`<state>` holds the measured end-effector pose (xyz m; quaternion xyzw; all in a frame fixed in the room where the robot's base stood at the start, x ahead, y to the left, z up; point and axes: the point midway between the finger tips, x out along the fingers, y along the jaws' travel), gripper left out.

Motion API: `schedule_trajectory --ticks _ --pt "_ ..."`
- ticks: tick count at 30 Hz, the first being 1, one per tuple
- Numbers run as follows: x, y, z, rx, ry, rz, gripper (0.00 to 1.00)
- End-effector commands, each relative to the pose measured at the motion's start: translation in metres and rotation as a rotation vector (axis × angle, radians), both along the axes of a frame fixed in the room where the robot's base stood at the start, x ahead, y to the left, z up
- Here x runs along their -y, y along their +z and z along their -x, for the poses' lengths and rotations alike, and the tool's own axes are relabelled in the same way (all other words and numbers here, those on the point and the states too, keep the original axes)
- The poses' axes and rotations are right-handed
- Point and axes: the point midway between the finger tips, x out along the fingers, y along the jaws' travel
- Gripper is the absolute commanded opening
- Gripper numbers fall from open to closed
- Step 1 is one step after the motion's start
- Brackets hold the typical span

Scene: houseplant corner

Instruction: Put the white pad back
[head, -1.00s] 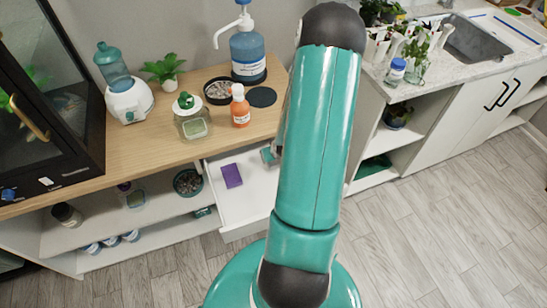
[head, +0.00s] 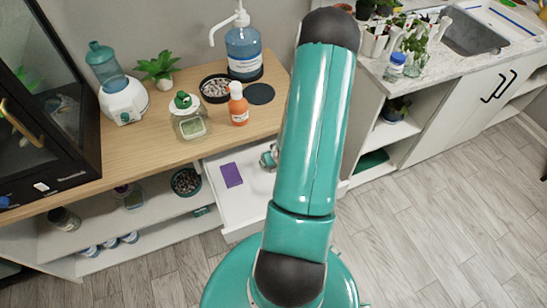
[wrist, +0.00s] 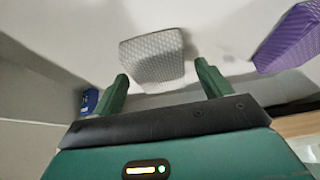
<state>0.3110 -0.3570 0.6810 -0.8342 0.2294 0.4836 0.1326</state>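The white pad (wrist: 153,58), pale and textured, shows in the wrist view inside the open white drawer (head: 238,208). My gripper (wrist: 162,72) is open, its two green fingers apart, with the near end of the pad between the fingertips. A gap shows on the right side; whether the left finger touches the pad I cannot tell. In the head view my arm hides the white pad and the fingers. A purple pad (head: 231,175) lies in the drawer, left of my arm; it also shows at the upper right of the wrist view (wrist: 290,38).
The wooden counter (head: 150,150) above the drawer holds an orange bottle (head: 238,104), a glass jar (head: 192,127), a pebble dish (head: 215,89) and a water jug (head: 243,50). A small blue object (wrist: 89,101) is left in the wrist view. The floor at right is clear.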

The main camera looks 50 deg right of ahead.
Motion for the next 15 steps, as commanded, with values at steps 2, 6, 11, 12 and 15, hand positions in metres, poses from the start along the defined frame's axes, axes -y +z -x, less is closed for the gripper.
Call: schedule_trajectory --ticks 2,6,11,12,15 --pt "0.000 0.000 0.000 0.000 0.000 0.000 0.77" --pt "0.000 0.000 -0.001 0.000 0.000 0.000 0.77" --pt "0.000 0.007 0.000 0.000 0.000 0.001 0.77" --pt "-0.001 0.011 0.002 0.000 0.000 0.001 0.77" --pt "-0.005 0.023 0.007 0.001 -0.001 0.003 0.77"
